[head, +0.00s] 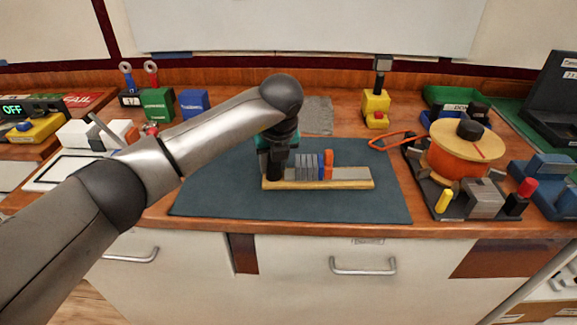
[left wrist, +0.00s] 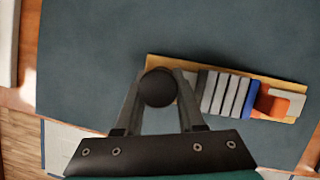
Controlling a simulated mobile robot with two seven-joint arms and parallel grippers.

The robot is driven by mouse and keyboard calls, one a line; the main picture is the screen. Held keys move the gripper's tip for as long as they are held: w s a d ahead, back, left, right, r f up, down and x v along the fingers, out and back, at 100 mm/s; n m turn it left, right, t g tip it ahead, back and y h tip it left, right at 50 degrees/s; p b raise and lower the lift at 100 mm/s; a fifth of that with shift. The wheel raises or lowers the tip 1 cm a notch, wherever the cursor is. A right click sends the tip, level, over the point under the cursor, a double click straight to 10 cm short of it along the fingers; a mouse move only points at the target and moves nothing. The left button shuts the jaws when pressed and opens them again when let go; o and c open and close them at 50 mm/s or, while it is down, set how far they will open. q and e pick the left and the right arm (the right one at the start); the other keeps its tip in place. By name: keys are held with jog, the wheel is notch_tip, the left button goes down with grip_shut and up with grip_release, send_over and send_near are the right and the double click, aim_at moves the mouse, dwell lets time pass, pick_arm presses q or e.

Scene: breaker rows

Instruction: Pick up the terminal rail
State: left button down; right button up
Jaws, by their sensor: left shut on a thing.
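The terminal rail (head: 345,183) is a pale wooden strip with several grey blocks, a blue one and an orange one in a row. It is over the dark blue-grey mat (head: 220,195), and I cannot tell any gap beneath it. My left gripper (head: 276,176) is at its left end, pointing down. In the left wrist view the gripper (left wrist: 160,88) has its fingers shut around a dark round knob (left wrist: 158,87) at the end of the rail (left wrist: 293,117). The fingers and knob hide that end of the strip. My right gripper is not in view.
Right of the mat stands a dark fixture with an orange spool (head: 457,165) and an orange cable loop (head: 392,140). A yellow device (head: 376,105) stands behind. Green (head: 158,104) and blue boxes (head: 194,102) are at back left. The mat around the rail is clear.

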pick_arm(q)
notch_tip(320, 180, up, 20)
jog(key=p, duration=0.2)
jog(key=shift+p, duration=0.3)
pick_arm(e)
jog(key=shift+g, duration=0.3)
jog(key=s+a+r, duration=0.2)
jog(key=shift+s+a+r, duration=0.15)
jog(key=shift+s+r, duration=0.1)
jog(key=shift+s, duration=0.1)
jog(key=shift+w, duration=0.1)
pick_arm(q)
jog(key=shift+f, duration=0.1)
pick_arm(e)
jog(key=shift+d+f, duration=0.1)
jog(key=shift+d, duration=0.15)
